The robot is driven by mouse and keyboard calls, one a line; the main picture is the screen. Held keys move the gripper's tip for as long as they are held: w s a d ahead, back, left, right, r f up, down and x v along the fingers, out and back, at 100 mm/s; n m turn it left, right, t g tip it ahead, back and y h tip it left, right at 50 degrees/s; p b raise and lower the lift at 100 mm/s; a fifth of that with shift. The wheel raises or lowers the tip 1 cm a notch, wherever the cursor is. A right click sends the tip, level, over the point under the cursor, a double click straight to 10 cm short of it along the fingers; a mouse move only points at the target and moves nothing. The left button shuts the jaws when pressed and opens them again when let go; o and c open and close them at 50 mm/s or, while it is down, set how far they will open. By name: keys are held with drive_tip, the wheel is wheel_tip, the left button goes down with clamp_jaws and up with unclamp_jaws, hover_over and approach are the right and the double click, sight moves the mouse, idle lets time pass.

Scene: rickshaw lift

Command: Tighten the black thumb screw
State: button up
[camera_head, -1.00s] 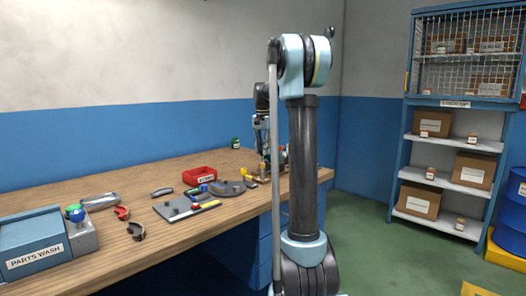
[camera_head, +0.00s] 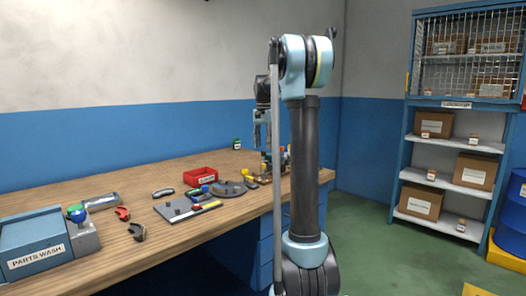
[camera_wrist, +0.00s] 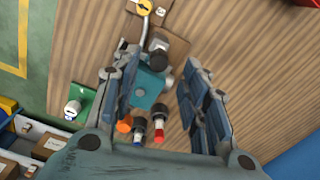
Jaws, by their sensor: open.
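My gripper (camera_wrist: 160,72) is open, with its two blue-grey padded fingers apart over the bench in the wrist view. Between and beyond the fingers is a teal block (camera_wrist: 148,90) with a black knob (camera_wrist: 158,60) at its upper edge. Two more dark knobs, one (camera_wrist: 140,126) with blue below it and one (camera_wrist: 158,124) with a red end, sit below the block. I cannot tell which black part is the thumb screw. Nothing is held. In the head view my gripper (camera_head: 262,130) is above the bench's far right end, partly hidden by my arm.
An orange knob (camera_wrist: 124,126) is near the left finger. A yellow round tag (camera_wrist: 145,7) and a green item (camera_wrist: 88,103) are nearby. On the wooden bench (camera_head: 155,240) are a red bin (camera_head: 201,174), a grey plate (camera_head: 186,208) and a parts wash box (camera_head: 35,243).

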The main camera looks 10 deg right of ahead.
wheel_tip(320, 180, up, 9)
idle(0.3)
drive_tip(key=shift+f, duration=0.15)
drive_tip(key=s+f+n, duration=0.1)
drive_tip(key=s+f, duration=0.3)
drive_tip(key=s, duration=0.4)
drive_tip(key=s+f+n+t, duration=0.1)
drive_tip(key=s+f+n, duration=0.15)
drive_tip(key=s, duration=0.55)
drive_tip(key=s+f+n, duration=0.1)
drive_tip(key=s+f, duration=0.3)
drive_tip(key=s, duration=0.4)
drive_tip(key=s+f+n+t, duration=0.1)
drive_tip(key=s+f+n, duration=0.2)
drive_tip(key=s+f, duration=1.7)
wheel_tip(320, 180, down, 3)
drive_tip(key=shift+s+f+n, duration=0.1)
drive_tip(key=shift+s+n, duration=0.1)
drive_tip(key=shift+n, duration=0.15)
